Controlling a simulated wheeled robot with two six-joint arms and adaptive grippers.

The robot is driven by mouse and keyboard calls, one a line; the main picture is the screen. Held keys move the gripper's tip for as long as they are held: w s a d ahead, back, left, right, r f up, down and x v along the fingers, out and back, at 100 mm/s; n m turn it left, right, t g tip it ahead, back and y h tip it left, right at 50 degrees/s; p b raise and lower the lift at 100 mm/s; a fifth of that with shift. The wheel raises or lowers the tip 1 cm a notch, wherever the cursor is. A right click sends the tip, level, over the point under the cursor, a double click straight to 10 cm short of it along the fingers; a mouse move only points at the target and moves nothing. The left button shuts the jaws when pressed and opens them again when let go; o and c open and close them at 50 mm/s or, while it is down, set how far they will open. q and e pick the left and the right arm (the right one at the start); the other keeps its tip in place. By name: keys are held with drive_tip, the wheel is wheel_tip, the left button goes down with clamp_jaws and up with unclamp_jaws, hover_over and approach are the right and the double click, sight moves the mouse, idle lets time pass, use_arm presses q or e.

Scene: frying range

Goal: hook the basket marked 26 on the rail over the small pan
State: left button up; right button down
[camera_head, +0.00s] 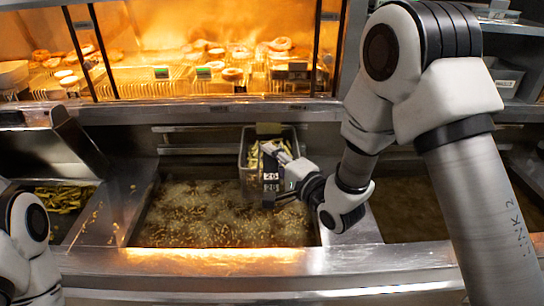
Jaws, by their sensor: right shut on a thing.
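A wire basket (243,160) with yellow-green food in it is at the back right of the wide pan (190,215) of bubbling oil. My right gripper (271,173) is shut on the basket at its front side. The gripper covers much of that side, and I cannot read a number there. A rail (205,151) runs along the back wall above the bubbling pan. I cannot tell whether the basket touches it. Another pan (405,205) with dark, still oil is to the right, partly behind my right arm. My left gripper is out of the picture.
A bin (62,198) of green food is at the left, with a slanted metal plate (80,140) behind it. A lit warming shelf (190,90) with rings and buns stands at the back. The steel front ledge (220,262) is clear.

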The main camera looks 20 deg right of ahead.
drive_tip(key=shift+f+b, duration=0.5)
drive_tip(key=shift+f, duration=0.1)
idle(0.3)
drive_tip(key=c, duration=0.9)
unclamp_jaws()
drive_tip(key=shift+s, duration=0.1)
drive_tip(key=v, duration=0.7)
drive_tip(key=shift+s+d, duration=0.1)
drive_tip(key=shift+s, duration=0.15)
